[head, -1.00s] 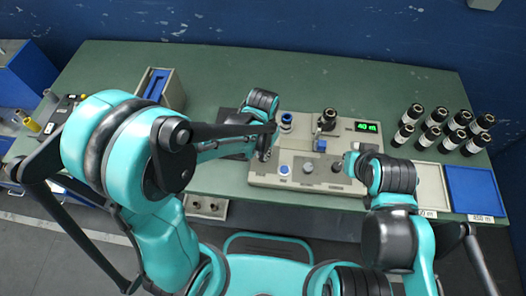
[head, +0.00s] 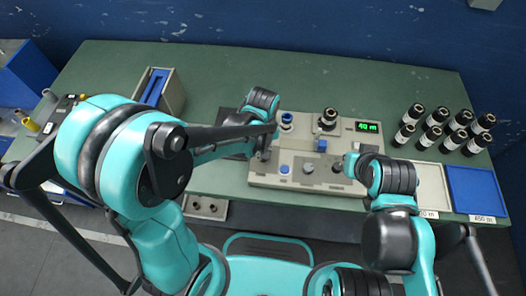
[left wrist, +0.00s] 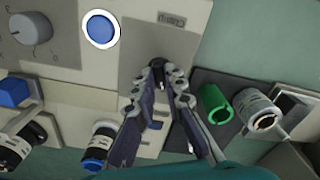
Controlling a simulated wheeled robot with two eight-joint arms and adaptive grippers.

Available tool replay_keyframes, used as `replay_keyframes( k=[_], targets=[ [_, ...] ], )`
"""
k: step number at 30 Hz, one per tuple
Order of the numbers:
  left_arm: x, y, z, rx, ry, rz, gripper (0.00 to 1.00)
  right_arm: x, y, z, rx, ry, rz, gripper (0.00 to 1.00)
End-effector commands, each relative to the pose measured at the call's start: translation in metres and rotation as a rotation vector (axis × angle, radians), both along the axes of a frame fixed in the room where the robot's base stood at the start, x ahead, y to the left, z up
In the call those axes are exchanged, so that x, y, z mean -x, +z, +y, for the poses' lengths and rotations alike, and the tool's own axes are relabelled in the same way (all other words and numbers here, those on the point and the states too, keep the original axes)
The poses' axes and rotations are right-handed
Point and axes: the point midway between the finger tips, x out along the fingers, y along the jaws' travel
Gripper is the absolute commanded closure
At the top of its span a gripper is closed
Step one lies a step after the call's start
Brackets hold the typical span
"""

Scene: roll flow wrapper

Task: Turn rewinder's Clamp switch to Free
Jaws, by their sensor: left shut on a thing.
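The rewinder (head: 268,181) is a beige machine in the middle of the bench, with buttons, knobs and a green display reading "40 m". My left gripper (head: 263,154) is over its left end.
A blue button (left wrist: 100,29) and a grey dial (left wrist: 30,29) lie beside the switch. A green piece (left wrist: 214,103) lies on a dark pad. Several black rolls (head: 432,124) stand at the right, behind a white tray and a blue tray (head: 470,182).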

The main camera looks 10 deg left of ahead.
Motion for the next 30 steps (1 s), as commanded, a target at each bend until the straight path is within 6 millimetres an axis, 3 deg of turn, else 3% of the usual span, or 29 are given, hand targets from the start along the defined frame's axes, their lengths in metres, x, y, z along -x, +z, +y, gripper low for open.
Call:
replay_keyframes(
  k=[9,23,24,26,30],
  targets=[
    [0.0,-0.0001,0.0,0.0,0.096,0.0,1.0,0.0,-0.0006,0.0,0.0,0.0,0.0,1.0],
    [0.0,0.0,0.0,0.0,0.109,0.0,1.0,0.0,-0.0006,0.0,0.0,0.0,0.0,1.0],
    [0.0,0.0,0.0,0.0,0.109,0.0,0.84,0.0,-0.0006,0.0,0.0,0.0,0.0,1.0],
    [0.0,0.0,0.0,0.0,0.109,0.0,0.68,0.0,-0.0006,0.0,0.0,0.0,0.0,1.0],
    [0.0,0.0,0.0,0.0,0.108,0.0,0.68,0.0,-0.0006,0.0,0.0,0.0,0.0,1.0]
  ],
)
